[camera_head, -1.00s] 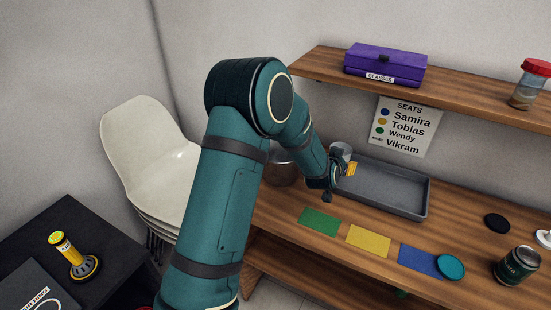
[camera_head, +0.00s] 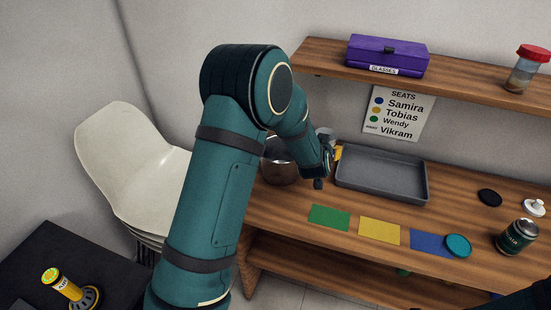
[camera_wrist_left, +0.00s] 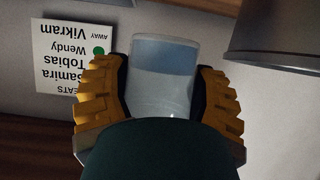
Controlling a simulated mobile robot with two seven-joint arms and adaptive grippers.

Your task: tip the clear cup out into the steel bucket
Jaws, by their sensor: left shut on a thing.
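The clear cup (camera_head: 326,134) is held by my left gripper (camera_head: 328,160), beside the steel bucket and above the shelf top. In the left wrist view, the cup (camera_wrist_left: 163,80) sits between the two yellow-padded fingers (camera_wrist_left: 160,95), with a grey-blue band at one end; I cannot tell what that is. The steel bucket (camera_head: 278,172) stands on the wooden shelf left of the gripper, partly hidden by my left arm. It also shows in the upper right of the wrist view (camera_wrist_left: 275,42), apart from the cup. My right gripper is out of view.
A grey tray (camera_head: 380,195) lies right of the gripper. Green (camera_head: 329,216), yellow (camera_head: 379,230) and blue (camera_head: 428,243) cards lie in front. An upper shelf (camera_head: 460,90) carries a purple box (camera_head: 387,55) and a red-lidded jar (camera_head: 528,70). A dark can (camera_head: 517,236) stands far right.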

